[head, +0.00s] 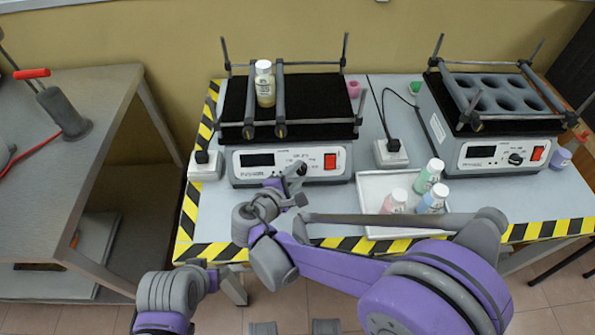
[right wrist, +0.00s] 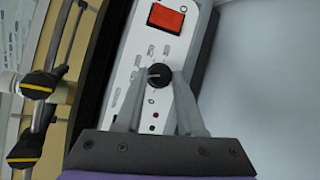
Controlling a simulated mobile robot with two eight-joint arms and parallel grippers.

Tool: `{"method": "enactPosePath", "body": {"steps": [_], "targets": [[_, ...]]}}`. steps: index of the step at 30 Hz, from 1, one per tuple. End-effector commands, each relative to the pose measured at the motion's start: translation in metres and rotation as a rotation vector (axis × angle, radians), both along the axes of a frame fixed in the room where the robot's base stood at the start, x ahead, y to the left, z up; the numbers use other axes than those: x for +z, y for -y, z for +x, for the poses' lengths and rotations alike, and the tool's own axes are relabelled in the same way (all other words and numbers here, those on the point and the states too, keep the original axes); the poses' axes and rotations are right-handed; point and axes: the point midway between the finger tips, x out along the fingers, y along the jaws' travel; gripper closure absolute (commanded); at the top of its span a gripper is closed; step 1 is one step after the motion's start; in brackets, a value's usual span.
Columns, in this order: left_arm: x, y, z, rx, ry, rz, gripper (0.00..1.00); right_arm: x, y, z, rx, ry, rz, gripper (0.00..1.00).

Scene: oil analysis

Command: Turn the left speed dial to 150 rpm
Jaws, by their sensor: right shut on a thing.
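The left shaker (head: 245,170) stands on the table with a dark display and a red switch on its front panel. Its speed dial (right wrist: 159,75) is a small black knob, seen in the right wrist view with a pale pointer mark and printed marks around it. My right gripper (right wrist: 161,85) is shut on this dial, one finger on each side. In the head view the right gripper (head: 295,172) is at the middle of the panel and hides the dial. The speed setting cannot be read.
A capped bottle (head: 265,85) stands between the left shaker's bars. A second shaker (head: 450,150) stands at the right. A white tray (head: 372,185) with three capped bottles lies between them, near my right arm. The red switch (right wrist: 166,18) is close beside the dial.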

Motion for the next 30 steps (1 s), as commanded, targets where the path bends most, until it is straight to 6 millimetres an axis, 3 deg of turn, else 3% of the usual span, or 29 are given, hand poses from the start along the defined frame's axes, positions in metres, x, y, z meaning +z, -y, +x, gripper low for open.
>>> {"method": "enactPosePath", "body": {"steps": [20,21,25,30], "targets": [[0.0044,0.0,0.0001,0.0,0.001,0.0,0.43,-0.0004,0.0004,-0.0002,-0.029,-0.002,0.054,1.0],[0.0044,0.0,0.0001,0.0,0.001,0.0,0.43,-0.0004,0.0004,-0.0002,-0.029,-0.002,0.054,0.57],[0.0045,0.0,0.0001,0.0,0.002,0.0,0.43,-0.0001,0.0003,0.0,-0.029,-0.001,0.053,0.34],[0.0045,0.0,0.0001,0.0,0.001,0.0,0.43,0.0002,0.0002,0.0002,-0.028,0.0,0.053,0.33]]}}
